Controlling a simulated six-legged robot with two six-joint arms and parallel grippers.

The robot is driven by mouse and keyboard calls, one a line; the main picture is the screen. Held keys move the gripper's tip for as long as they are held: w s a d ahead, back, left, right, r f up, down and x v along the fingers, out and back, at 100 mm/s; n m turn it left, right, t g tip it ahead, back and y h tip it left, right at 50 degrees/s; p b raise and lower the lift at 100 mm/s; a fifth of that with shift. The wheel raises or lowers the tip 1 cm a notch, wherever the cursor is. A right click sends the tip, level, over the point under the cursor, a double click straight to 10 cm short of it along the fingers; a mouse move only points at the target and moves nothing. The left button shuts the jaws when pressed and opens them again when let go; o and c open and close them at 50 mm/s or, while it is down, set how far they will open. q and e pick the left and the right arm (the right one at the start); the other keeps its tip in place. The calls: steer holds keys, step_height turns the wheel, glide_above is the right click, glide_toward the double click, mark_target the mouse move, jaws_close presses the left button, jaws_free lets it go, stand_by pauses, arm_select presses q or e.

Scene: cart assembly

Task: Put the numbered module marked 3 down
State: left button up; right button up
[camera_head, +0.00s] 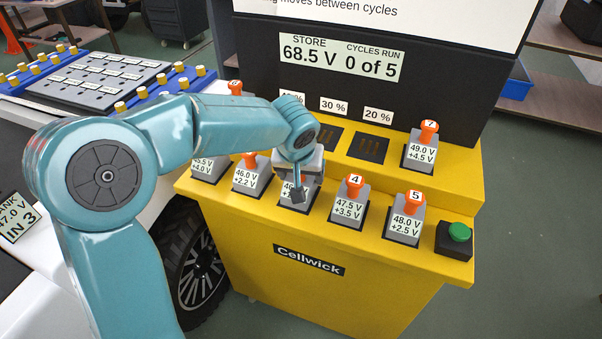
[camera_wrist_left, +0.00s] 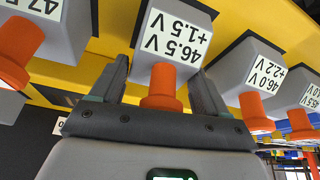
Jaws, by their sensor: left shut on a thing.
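The module labelled 46.5 V, +1.5 V (camera_head: 291,194) is in the front row of the yellow Cellwick bench (camera_head: 330,285), between the 46.0 V module and the module marked 4 (camera_head: 349,206). Its number is hidden by my left gripper (camera_head: 299,182), which comes down over it from above. In the left wrist view the fingers of my left gripper (camera_wrist_left: 160,95) are shut around the orange knob of this module (camera_wrist_left: 172,42). It looks upright and level with its neighbours, over a dark socket. Whether it is fully seated I cannot tell. My right gripper is not in view.
Modules 5 (camera_head: 408,219) and 7 (camera_head: 421,148) stand to the right, and the 46.0 V module (camera_head: 250,176) to the left. An empty back-row socket (camera_head: 368,147) is under the 20 % sign. A green button (camera_head: 458,233) sits at the right corner.

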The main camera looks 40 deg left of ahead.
arm_select(q)
steer(key=shift+s+r, duration=0.1)
steer(key=shift+r, duration=0.05)
steer(key=o, duration=1.5)
steer(key=p+v, duration=0.1)
steer(key=v, duration=1.1)
steer(key=shift+p, duration=0.35)
